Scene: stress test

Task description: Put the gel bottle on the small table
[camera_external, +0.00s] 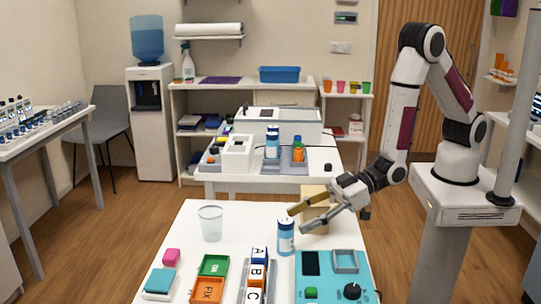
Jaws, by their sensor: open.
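A blue-and-white bottle (286,238) stands upright on the white front table (190,232); it may be the gel bottle, but its label is too small to read. My gripper (297,220) is open, pointing left, with its fingertips close to the right of this bottle's top. I cannot tell whether they touch it. I cannot tell which table is the small one.
A clear cup (210,223) stands left of the front bottle.

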